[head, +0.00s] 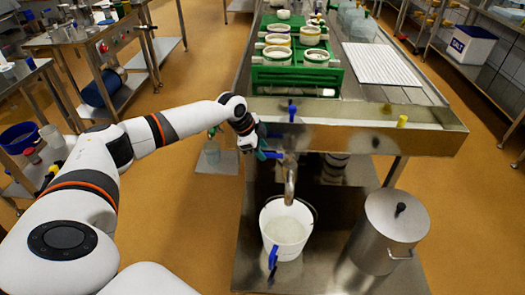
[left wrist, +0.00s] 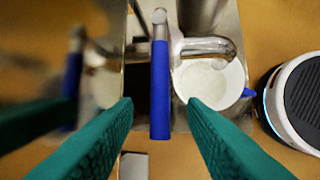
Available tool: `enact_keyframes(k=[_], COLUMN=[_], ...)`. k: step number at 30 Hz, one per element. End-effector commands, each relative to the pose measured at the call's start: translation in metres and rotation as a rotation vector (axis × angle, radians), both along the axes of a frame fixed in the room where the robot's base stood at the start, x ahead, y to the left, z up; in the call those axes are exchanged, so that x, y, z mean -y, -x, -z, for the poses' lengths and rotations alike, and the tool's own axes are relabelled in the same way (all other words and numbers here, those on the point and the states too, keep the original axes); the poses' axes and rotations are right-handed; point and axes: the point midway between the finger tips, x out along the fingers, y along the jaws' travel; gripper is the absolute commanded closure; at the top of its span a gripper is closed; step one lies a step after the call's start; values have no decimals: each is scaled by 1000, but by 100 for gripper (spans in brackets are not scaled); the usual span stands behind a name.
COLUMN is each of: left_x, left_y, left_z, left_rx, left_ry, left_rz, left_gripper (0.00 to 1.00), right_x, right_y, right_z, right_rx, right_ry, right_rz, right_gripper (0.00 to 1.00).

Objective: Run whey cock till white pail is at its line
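The whey cock's metal spout (head: 290,182) hangs from the end of the steel vat, over the white pail (head: 269,221). Its blue lever (left wrist: 159,90) stands between the fingers of my left gripper (left wrist: 160,104) in the left wrist view, with a gap on both sides. In the head view my left gripper (head: 262,148) is beside the cock, partly hidden by its own wrist. The white pail also shows in the left wrist view (left wrist: 239,80), under the spout. Pale liquid lies in it; I cannot make out a line or a stream. My right gripper is out of view.
A lidded steel can (head: 395,232) stands right of the pail on the low steel shelf. The vat's drain table (head: 425,118) holds a green crate (head: 262,78) of white moulds and a ribbed white board (head: 382,64). Orange floor lies open left of the vat.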

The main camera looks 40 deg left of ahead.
Motion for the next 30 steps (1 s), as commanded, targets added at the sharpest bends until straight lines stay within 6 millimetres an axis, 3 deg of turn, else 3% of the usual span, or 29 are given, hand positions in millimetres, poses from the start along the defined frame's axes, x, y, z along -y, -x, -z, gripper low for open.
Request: enact_keyframes(k=[4,13,20,30], left_x=[3,3,3,7], left_y=[-4,-5,-5,-6], left_z=[10,12,12,11], left_rx=[0,1,1,0], left_ry=[0,0,0,1], left_rz=[0,0,0,-4], left_gripper=[62,62,98,100], right_x=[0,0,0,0], right_y=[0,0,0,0], right_z=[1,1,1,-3], right_rx=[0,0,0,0], right_ry=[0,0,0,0], right_rz=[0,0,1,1], right_gripper=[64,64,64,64])
